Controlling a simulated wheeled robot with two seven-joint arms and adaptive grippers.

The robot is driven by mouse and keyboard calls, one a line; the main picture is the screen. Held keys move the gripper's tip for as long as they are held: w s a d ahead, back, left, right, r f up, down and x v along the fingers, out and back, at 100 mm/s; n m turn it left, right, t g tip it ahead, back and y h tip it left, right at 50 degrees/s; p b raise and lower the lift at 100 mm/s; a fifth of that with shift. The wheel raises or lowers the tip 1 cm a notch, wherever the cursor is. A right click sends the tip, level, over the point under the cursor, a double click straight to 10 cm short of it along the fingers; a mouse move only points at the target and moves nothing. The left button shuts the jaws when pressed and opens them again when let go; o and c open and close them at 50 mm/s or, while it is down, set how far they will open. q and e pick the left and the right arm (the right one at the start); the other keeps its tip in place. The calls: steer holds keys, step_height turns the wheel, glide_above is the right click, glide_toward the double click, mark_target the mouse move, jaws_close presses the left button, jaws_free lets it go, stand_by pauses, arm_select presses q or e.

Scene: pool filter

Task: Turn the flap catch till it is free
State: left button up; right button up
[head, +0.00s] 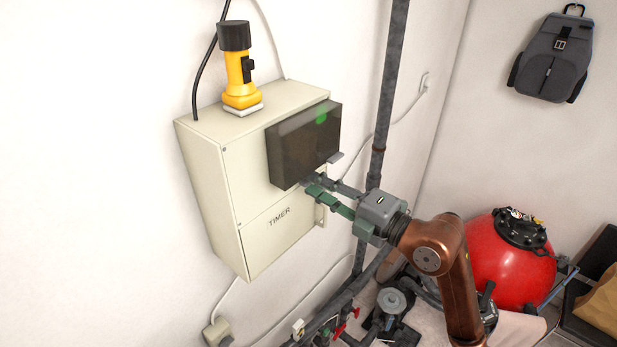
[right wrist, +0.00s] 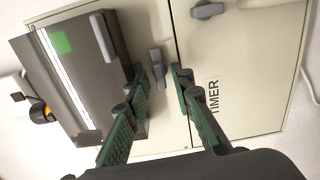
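The beige timer box (head: 205,165) hangs on the wall, with a dark see-through flap (head: 290,150) on its upper front. In the right wrist view the flap (right wrist: 70,75) lies at left. A small grey catch (right wrist: 157,68) sits on the box face beside the flap's lower edge, its long side roughly along that edge. My right gripper (head: 312,187) is just below the flap, its green fingers apart. In the right wrist view the gripper tips (right wrist: 167,82) are close to the catch; contact cannot be told. The gripper hides the catch in the head view. My left gripper is not in view.
A yellow torch (head: 240,75) stands on top of the box. A grey knob (right wrist: 207,10) is on the lower TIMER panel (right wrist: 235,75). A dark vertical pipe (head: 385,95) runs right of the box. A red tank (head: 505,265) and pipework are below right.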

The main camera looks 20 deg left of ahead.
steer(key=shift+v, duration=2.95)
steer(key=shift+d, duration=0.1)
